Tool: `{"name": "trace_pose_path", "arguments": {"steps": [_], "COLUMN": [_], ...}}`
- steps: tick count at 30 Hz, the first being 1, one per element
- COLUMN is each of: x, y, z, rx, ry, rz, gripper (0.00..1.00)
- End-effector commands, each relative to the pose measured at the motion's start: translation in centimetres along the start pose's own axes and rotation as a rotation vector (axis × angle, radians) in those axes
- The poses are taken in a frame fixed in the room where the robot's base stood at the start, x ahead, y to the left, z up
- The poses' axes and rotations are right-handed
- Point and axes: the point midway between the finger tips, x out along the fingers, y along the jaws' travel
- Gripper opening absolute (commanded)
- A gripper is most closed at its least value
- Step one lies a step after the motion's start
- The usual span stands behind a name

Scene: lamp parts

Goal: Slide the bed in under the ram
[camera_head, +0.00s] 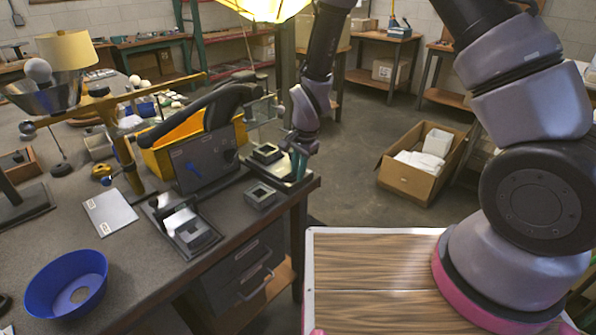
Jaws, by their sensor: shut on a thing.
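A press-like machine with a dark grey panel (205,158) and a long black curved lever (210,108) stands near the table's right end. Its ram cannot be made out clearly. A dark flat bed (289,184) lies beside the panel at the table's right corner, with a square, open-centred block (267,153) on it. My gripper (299,164) points down at the right end of this bed. Its teal fingers are closed on a small part there, seemingly the bed's; the fingers hide the contact.
A loose square grey block (260,196) sits near the table's front edge. A dark fixture with a metal block (187,228), a grey plate (109,212), a blue bowl (66,285) and a yellow bin (170,152) share the table. A cardboard box (422,168) stands on the floor.

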Motion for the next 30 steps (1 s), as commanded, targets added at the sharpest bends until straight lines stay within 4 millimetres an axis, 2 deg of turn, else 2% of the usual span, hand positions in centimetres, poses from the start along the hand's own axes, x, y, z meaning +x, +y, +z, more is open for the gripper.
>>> {"name": "trace_pose_path", "arguments": {"steps": [5,10,15,25,26,27,28,30], "x": [0.2,0.9,1.3,1.3,1.3,1.3,1.3,1.3], "y": [-1.4,-5.3,-7.9,-8.4,-8.4,-8.5,-8.4,-8.4], "z": [-0.1,0.0,0.1,0.0,0.0,0.0,0.0,0.1], "rx": [0.0,-0.001,-0.001,-0.001,-0.001,-0.002,-0.001,-0.001], "ry": [0.002,0.003,0.002,0.003,0.003,0.003,0.003,0.002], "rz": [-0.003,-0.005,-0.004,-0.008,-0.008,-0.009,-0.008,-0.007], "gripper": [0.0,0.0,0.0,0.0,0.2,0.35,0.46,0.46]}}
